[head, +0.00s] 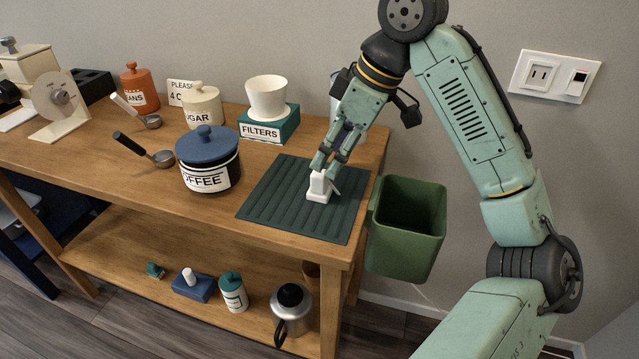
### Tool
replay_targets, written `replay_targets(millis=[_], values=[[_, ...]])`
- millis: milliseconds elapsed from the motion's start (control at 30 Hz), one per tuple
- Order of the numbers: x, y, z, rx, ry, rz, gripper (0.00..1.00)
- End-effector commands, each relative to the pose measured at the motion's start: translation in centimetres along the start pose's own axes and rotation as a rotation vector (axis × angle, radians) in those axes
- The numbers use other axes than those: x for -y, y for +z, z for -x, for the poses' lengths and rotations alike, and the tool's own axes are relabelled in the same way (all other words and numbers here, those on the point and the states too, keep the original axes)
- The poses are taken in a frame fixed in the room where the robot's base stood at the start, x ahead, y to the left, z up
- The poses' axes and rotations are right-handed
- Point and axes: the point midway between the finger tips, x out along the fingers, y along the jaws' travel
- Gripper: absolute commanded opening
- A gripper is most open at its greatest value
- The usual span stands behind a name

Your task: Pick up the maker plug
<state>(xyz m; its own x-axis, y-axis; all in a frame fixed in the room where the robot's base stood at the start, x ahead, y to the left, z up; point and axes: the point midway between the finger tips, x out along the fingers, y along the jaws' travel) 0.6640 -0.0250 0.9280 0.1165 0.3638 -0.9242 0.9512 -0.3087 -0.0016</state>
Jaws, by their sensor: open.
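A small white plug-like object (319,188), which I take to be the maker plug, stands on the dark green ribbed mat (272,208) near the right end of the cabinet top. My gripper (326,169) reaches down to it from above, with its fingertips beside the upper part of the white object. The jaws are open. I cannot tell whether a finger touches it. The fingers hide part of its top and right side.
A blue-lidded coffee jar (208,160) stands left of the mat. Behind are a filters box (268,128) with a white cup and a sugar jar (202,107). A green bin (408,228) hangs at the right edge. A wall outlet (553,76) is at upper right.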

Motion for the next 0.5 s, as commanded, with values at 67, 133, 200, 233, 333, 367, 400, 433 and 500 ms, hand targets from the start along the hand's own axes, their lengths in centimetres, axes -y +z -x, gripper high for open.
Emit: replay_targets(millis=[67, 133, 200, 233, 333, 367, 400, 433, 500], values=[[0.0, 0.0, -0.6, -0.001, 0.0, 0.001, 0.47], [0.1, 0.0, -1.0, -0.001, 0.001, 0.0, 0.47], [0.3, 0.0, -1.7, 0.0, 0.0, 0.001, 0.47], [0.4, 0.0, -2.1, 0.0, -0.001, 0.001, 0.47], [0.8, 0.0, -3.6, 0.001, 0.0, 0.0, 0.47], [0.9, 0.0, -4.1, 0.001, 0.0, 0.0, 0.47], [0.8, -0.1, -4.7, 0.0, 0.001, -0.001, 0.47], [0.8, -0.1, -5.0, 0.001, 0.001, -0.001, 0.47], [0.8, -0.1, -5.6, 0.0, 0.001, 0.0, 0.47]])
